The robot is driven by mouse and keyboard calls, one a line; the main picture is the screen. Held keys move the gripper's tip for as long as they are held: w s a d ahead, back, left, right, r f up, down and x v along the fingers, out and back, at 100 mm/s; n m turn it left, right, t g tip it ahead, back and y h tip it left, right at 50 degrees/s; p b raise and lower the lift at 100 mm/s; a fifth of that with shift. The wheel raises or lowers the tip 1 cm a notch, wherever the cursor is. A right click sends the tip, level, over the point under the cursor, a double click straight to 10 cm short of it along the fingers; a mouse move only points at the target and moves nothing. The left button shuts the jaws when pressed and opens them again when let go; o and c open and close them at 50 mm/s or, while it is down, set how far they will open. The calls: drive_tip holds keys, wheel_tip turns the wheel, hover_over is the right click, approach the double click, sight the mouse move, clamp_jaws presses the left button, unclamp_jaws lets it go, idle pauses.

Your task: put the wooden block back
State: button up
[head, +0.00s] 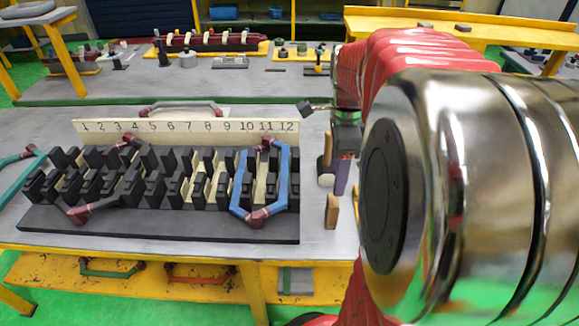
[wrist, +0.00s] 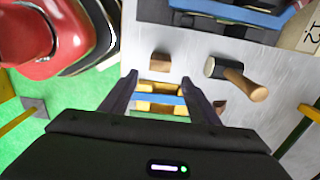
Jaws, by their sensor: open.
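A small wooden block (head: 332,211) stands upright on the table to the right of the dark stator base. It also shows in the wrist view (wrist: 160,62), on the grey tabletop just beyond my fingertips. My gripper (wrist: 159,80) is open above the table, its dark fingers spread, with no block held. A yellow and blue item (wrist: 160,98) appears between and below the fingers; I cannot tell what it is. A smaller brown piece (wrist: 219,107) shows beside the right finger, partly hidden. In the head view my arm hides much of this area.
A mallet (wrist: 229,71) with a wooden handle lies beside the block. The stator base (head: 160,222) with numbered board (head: 188,127) stands to the left, a blue coil (head: 241,184) in its slots.

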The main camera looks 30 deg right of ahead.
drive_tip(key=s+a+r+n+t, duration=0.1)
drive_tip(key=s+a+n+t, duration=0.1)
drive_tip(key=a+n, duration=0.9)
drive_tip(key=s+a+r+n+t, duration=0.1)
drive_tip(key=s+a+n+t, duration=0.1)
drive_tip(key=a+n, duration=1)
drive_tip(key=shift+a+r+n+t, duration=0.25)
drive_tip(key=shift+r+n+t, duration=0.05)
drive_tip(key=shift+n+t, duration=0.55)
